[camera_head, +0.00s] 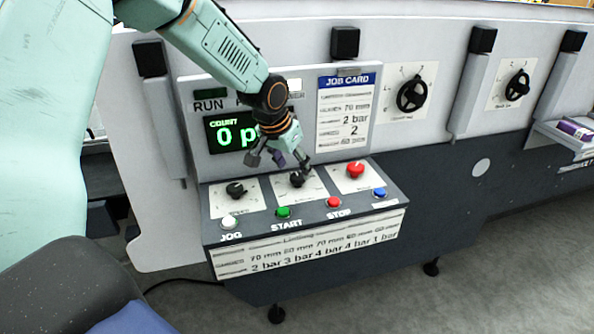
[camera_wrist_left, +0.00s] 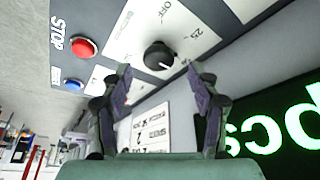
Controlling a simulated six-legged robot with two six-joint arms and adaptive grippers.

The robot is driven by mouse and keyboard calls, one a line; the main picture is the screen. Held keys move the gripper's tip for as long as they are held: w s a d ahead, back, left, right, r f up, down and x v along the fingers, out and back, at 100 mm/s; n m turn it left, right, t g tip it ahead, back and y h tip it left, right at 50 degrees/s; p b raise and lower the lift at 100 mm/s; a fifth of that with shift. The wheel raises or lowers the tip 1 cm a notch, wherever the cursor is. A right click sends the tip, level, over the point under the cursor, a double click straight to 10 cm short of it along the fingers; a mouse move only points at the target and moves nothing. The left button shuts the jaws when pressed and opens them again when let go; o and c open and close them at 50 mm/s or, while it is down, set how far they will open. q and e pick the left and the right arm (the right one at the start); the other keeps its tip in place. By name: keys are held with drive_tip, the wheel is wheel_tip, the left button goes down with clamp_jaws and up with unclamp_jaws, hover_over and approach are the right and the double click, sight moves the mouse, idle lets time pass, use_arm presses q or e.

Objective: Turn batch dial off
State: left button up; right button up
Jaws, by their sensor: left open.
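The dial (camera_head: 297,179) is a black knob on a white plate, in the middle of the sloped control panel (camera_head: 210,205). In the left wrist view the dial (camera_wrist_left: 158,56) has printed marks around it, including OFF and 25. A white pointer line on the knob points away from the OFF text, toward the lower right of that picture. My left gripper (camera_head: 280,163) is open just above and behind the dial. In the left wrist view its two fingers (camera_wrist_left: 161,80) stand spread on either side below the knob, apart from it. My right gripper is not in view.
Near the dial are another black knob (camera_head: 236,190), a red mushroom button (camera_head: 355,169), and the green START (camera_head: 283,212), red STOP (camera_head: 333,202), white JOG (camera_head: 229,222) and blue (camera_head: 379,192) buttons. A lit count display (camera_head: 222,134) and job card (camera_head: 346,112) stand behind.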

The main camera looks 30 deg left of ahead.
sight(299, 176)
use_arm(q)
drive_tip(key=x, duration=0.2)
drive_tip(key=shift+w+d+f, duration=0.15)
drive_tip(key=shift+w+f, duration=0.15)
drive_tip(key=shift+w, duration=0.05)
drive_tip(key=shift+f, duration=0.15)
drive_tip(key=shift+s, duration=0.45)
drive_tip(key=shift+w+f, duration=0.15)
drive_tip(key=shift+w, duration=0.4)
drive_tip(key=c, duration=0.3)
drive_tip(key=shift+c, duration=0.8)
drive_tip(key=shift+s, duration=0.3)
drive_tip(key=c, duration=0.7)
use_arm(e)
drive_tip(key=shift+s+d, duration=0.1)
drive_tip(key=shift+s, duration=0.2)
